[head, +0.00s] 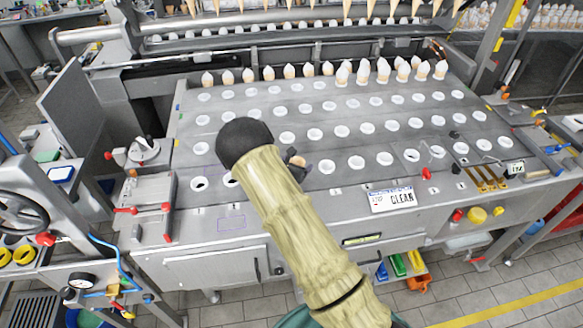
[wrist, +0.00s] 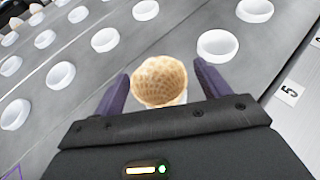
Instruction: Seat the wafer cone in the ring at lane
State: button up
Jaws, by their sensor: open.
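The wafer cone (wrist: 160,80) shows in the wrist view with its open mouth toward the camera. It stands between the two purple fingers of my gripper (wrist: 159,75), which are open on either side of it. A white edge shows under the cone; I cannot tell whether it is a ring rim, and the cone's lower end is hidden by the gripper body. Empty white rings (wrist: 218,46) and (wrist: 255,10) lie beyond it.
The grey plate holds several rows of white rings (head: 356,161). White-topped cones (head: 383,71) stand in the back row, with hanging cones (head: 390,8) above. A "CLEAN" sign (head: 391,198) is on the front edge. A label reading 5 (wrist: 289,93) lies right in the wrist view.

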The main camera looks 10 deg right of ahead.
jog(key=b+v, duration=0.3)
jog(key=v, duration=1.4)
jog(key=shift+s+b, duration=0.15)
jog(key=shift+b, duration=0.25)
jog(key=s+d+r+m+g+y, duration=0.1)
jog(key=s+d+m+g, duration=0.8)
jog(key=s+m, duration=0.35)
jog(key=s+r+m+t+y, duration=0.1)
jog(key=s+r+m+y, duration=0.4)
jog(key=m, duration=1.1)
jog(key=shift+s+d+r+y, duration=0.2)
jog(key=shift+s+y, duration=0.7)
jog(key=shift+s, duration=0.7)
